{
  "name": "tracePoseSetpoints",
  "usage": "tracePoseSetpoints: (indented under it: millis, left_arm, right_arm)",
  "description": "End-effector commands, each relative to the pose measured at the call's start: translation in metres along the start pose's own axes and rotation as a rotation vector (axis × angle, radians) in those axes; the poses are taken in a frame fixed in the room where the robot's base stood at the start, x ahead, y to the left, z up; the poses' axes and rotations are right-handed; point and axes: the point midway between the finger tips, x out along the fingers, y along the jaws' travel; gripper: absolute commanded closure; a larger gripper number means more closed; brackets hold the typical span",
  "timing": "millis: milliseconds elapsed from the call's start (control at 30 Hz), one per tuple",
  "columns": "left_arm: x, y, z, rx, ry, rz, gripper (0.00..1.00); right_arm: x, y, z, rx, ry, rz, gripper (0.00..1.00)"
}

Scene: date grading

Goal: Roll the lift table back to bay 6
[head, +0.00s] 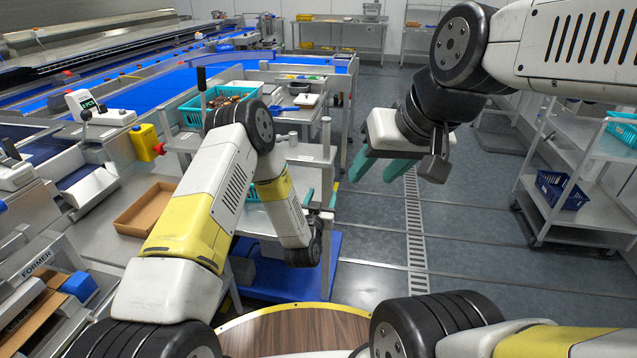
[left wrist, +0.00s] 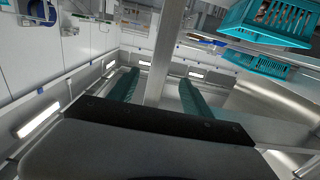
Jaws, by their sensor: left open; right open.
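A steel table with upright posts (head: 326,150) stands left of centre in the head view, beside the conveyor line. A blue platform (head: 328,268) lies low below it; I cannot tell for sure which part is the lift table. My left gripper (head: 321,197) is open, its teal fingers on either side of a steel post. In the left wrist view the post (left wrist: 166,50) stands between the spread fingers (left wrist: 157,92); contact cannot be told. My right gripper (head: 380,168) is open and empty, raised over the floor right of the table. No bay number is readable.
A teal crate of dates (head: 187,113) sits by the table. A cardboard tray (head: 146,211) lies on the left bench. A shelf trolley (head: 560,150) with a blue basket (head: 562,189) stands at right. Grey floor with a drain grate (head: 414,225) is clear between.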

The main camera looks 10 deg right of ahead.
Motion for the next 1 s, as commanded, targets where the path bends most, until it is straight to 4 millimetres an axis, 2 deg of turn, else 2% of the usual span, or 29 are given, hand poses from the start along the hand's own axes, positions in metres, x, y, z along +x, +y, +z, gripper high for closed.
tracePoseSetpoints:
  millis: [167,500,633,1000]
  left_arm:
    - [0.003,0.002,0.006,0.000,0.017,-0.005,0.43]
    - [0.053,0.002,0.005,-0.001,0.016,-0.006,0.43]
    - [0.067,0.002,0.005,-0.001,0.015,-0.005,0.43]
    - [0.075,0.002,0.005,0.000,0.013,-0.004,0.43]
  right_arm:
    - [0.000,0.000,0.000,0.000,0.001,0.000,0.55]
    - [0.000,0.000,0.000,0.000,0.001,0.000,0.55]
    - [0.000,0.000,0.000,0.000,0.000,0.000,0.55]
    - [0.000,0.000,0.000,0.000,0.000,0.000,0.55]
